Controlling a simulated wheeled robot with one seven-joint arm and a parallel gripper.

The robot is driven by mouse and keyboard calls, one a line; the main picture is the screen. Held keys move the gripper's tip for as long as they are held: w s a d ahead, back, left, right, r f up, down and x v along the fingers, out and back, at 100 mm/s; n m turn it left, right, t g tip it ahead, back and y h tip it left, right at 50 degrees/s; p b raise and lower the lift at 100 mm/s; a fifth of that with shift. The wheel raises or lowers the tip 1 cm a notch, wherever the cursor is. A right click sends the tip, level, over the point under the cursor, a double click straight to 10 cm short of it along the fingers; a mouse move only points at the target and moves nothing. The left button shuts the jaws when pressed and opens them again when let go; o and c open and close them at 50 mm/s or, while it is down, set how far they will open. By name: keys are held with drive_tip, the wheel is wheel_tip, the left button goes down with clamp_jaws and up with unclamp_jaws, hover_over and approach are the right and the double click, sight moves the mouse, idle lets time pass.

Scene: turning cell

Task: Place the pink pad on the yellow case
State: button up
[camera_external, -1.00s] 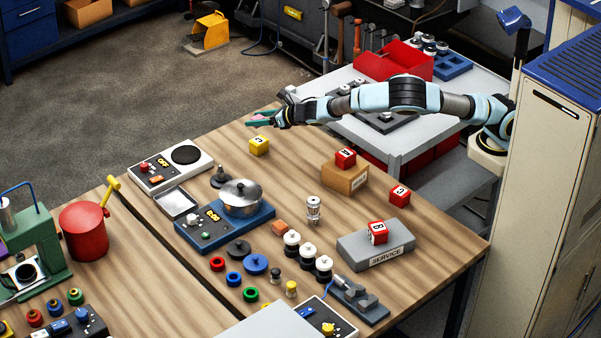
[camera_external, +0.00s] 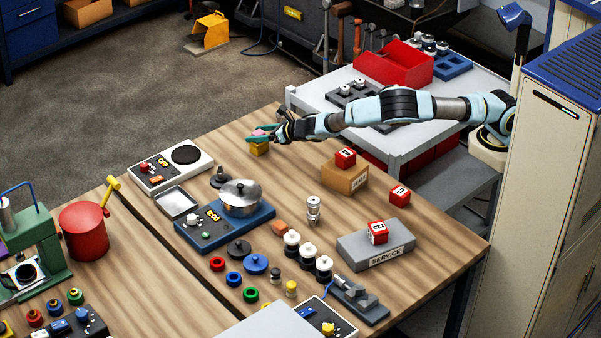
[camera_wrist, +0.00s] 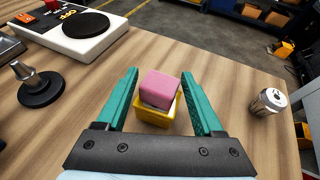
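The pink pad (camera_external: 259,132) rests on top of the yellow case (camera_external: 258,150) near the table's far edge. In the wrist view the pad (camera_wrist: 160,86) sits slightly askew on the case (camera_wrist: 156,117), with a pale strip showing beneath the pink. My gripper (camera_wrist: 160,73) has its two green fingers on either side of the pad, with a visible gap at both sides. In the external view my gripper (camera_external: 258,136) reaches from the right, around the pad and just over the case, and partly hides the pad.
A silver can (camera_wrist: 268,101) stands right of the case in the wrist view. A brown block with a red cube (camera_external: 345,158) stands to the right.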

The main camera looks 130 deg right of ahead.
drive_tip(key=shift+o, duration=1.3)
drive_tip(key=shift+r+p, duration=0.25)
drive_tip(key=shift+p, duration=0.05)
drive_tip(key=b+v, duration=0.3)
drive_tip(key=v, duration=0.9)
drive_tip(key=shift+b, duration=0.4)
drive_tip(key=shift+f, duration=0.1)
